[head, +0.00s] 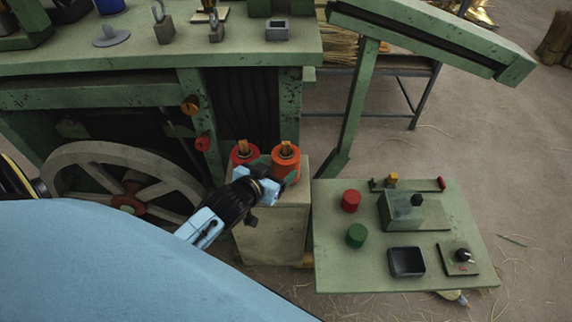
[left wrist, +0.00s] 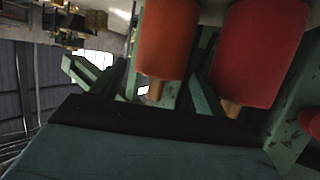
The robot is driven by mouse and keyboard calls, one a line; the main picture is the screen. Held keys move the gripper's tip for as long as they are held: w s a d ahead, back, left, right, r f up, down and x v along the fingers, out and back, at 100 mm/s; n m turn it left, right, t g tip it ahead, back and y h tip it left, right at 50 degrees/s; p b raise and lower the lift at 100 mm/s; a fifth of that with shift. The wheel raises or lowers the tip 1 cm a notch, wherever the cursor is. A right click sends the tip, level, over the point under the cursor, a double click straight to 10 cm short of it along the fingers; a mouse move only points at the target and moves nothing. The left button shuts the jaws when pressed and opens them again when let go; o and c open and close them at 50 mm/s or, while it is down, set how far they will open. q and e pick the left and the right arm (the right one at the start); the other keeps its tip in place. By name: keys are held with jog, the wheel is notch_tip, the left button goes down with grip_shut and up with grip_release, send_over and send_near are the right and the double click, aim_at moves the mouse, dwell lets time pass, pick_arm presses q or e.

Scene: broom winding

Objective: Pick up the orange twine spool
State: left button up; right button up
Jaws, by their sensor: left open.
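The orange twine spool (head: 286,163) stands upright on a pale box-like stand, with a wooden core end showing on top. A red twine spool (head: 244,154) stands close to its left. My left gripper (head: 281,178) is at the near side of the orange spool, its fingers apart. In the left wrist view the orange spool (left wrist: 168,40) hangs in the picture just beyond the open fingers (left wrist: 147,88), and the red spool (left wrist: 258,52) is to its right. I cannot tell whether a finger touches a spool. My right gripper is not in view.
The stand (head: 275,228) is beside a green side table (head: 335,270) bearing red and green cylinders, a black tray (head: 407,261) and a knob box. A spoked wheel (head: 85,165) and a green workbench (head: 130,50) are at left and behind. A green post rises behind right.

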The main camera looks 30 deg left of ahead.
pick_arm(q)
jog(key=x, duration=0.5)
jog(key=shift+w+a, duration=0.1)
jog(key=shift+a, duration=0.05)
jog(key=shift+r, duration=0.1)
jog(key=c, duration=0.9)
